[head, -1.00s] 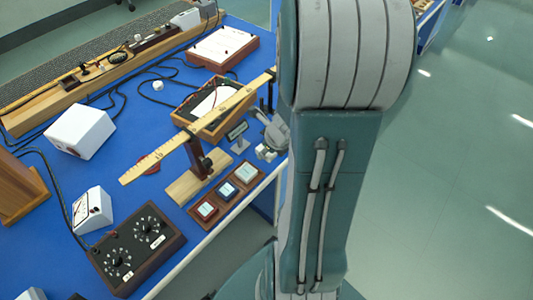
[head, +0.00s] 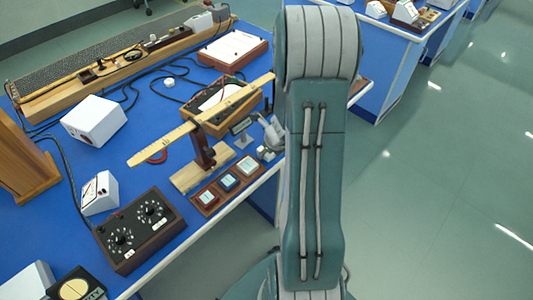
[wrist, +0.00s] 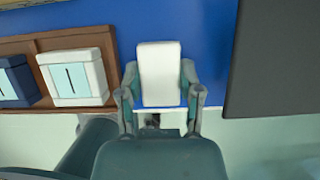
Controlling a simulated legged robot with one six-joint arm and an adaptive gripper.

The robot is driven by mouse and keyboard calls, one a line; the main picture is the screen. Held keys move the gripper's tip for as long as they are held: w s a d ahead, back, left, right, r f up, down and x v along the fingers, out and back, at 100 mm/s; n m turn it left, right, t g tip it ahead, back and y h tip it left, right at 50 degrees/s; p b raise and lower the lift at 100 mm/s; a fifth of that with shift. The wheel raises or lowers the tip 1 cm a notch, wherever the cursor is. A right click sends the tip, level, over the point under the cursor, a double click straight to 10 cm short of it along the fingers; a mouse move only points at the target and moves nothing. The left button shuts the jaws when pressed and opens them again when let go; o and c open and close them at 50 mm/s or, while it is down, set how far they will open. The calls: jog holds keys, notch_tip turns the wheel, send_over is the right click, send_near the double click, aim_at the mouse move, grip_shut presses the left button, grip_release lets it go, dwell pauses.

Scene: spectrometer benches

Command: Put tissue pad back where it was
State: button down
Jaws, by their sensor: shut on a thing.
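In the wrist view my gripper (wrist: 160,95) is shut on a white block, which I take to be the tissue pad (wrist: 160,72). Its two fingers press on the pad's left and right sides. The pad is over the blue bench top by the front edge, just right of a wooden tray (wrist: 112,62). I cannot tell whether it touches the bench. In the head view my arm covers part of this area, and I cannot make out the grip on the pad there.
The tray holds small boxes, with a white one (wrist: 78,78) nearest the pad. A dark slab (wrist: 275,60) stands right of my gripper. A wooden beam on a stand (head: 200,122) and a black dial box (head: 138,232) are on the bench. Open floor (head: 430,200) lies right.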

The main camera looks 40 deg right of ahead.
jog(key=shift+d, duration=0.25)
jog(key=shift+c, duration=1.3)
grip_release()
jog(key=shift+d+f, duration=0.15)
jog(key=shift+d, duration=0.1)
jog(key=shift+a, duration=0.45)
